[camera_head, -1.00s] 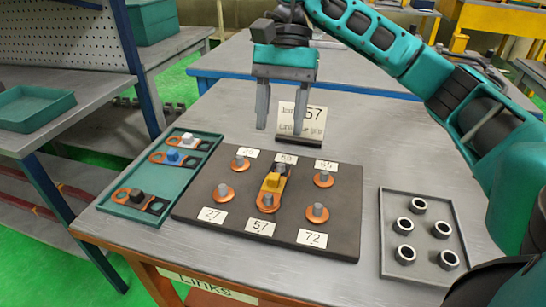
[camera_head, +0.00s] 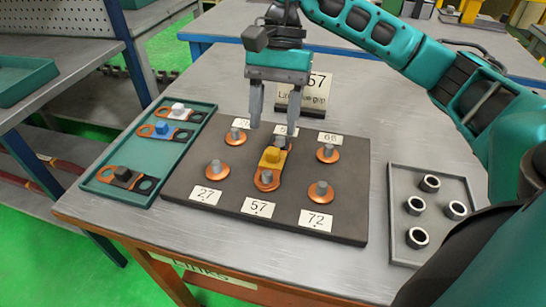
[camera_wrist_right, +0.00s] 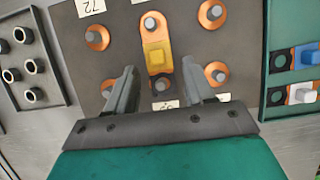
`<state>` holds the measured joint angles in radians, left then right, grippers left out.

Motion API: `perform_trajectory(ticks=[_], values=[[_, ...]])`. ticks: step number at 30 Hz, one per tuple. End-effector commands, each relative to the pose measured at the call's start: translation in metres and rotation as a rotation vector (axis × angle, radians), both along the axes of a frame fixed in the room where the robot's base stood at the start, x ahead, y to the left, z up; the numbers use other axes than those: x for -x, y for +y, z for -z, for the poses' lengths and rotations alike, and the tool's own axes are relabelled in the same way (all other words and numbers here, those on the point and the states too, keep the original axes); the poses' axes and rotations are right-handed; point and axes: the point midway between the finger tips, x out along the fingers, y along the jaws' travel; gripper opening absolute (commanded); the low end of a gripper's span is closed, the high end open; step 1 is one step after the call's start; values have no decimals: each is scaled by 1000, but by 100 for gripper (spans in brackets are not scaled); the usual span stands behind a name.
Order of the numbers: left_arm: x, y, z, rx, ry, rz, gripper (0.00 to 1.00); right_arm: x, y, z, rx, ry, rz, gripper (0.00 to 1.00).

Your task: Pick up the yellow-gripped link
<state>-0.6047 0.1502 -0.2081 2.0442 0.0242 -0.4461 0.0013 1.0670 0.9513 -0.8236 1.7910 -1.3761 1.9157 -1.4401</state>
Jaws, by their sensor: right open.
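The yellow-gripped link (camera_head: 272,158) is a copper strip with a yellow block on it. It lies on the dark board (camera_head: 181,178), spanning the post by the 57 label and the post behind it. My right gripper (camera_head: 269,132) is open and empty, pointing down just above the link's far end. In the right wrist view, the link (camera_wrist_right: 157,57) shows between the two spread fingers (camera_wrist_right: 158,72), with gaps on both sides. Contact between fingers and board cannot be told. My left gripper is not in view.
Single posts with copper rings stand on both sides of the link. A green tray (camera_head: 90,186) at left holds links with white, blue and black grips. A grey tray (camera_head: 440,246) at right holds several metal rings. A label card (camera_head: 318,92) stands behind the board.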

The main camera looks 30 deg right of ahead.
Motion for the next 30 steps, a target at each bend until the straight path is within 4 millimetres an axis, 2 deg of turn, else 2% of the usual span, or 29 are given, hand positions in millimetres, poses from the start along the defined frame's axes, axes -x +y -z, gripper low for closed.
perform_trajectory(ticks=[9,19,30], values=[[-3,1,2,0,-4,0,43,13,8,42,1,3,-1,53],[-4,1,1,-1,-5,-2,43,15,10,47,0,2,-1,52],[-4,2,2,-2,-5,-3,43,14,10,47,1,1,-1,17]])
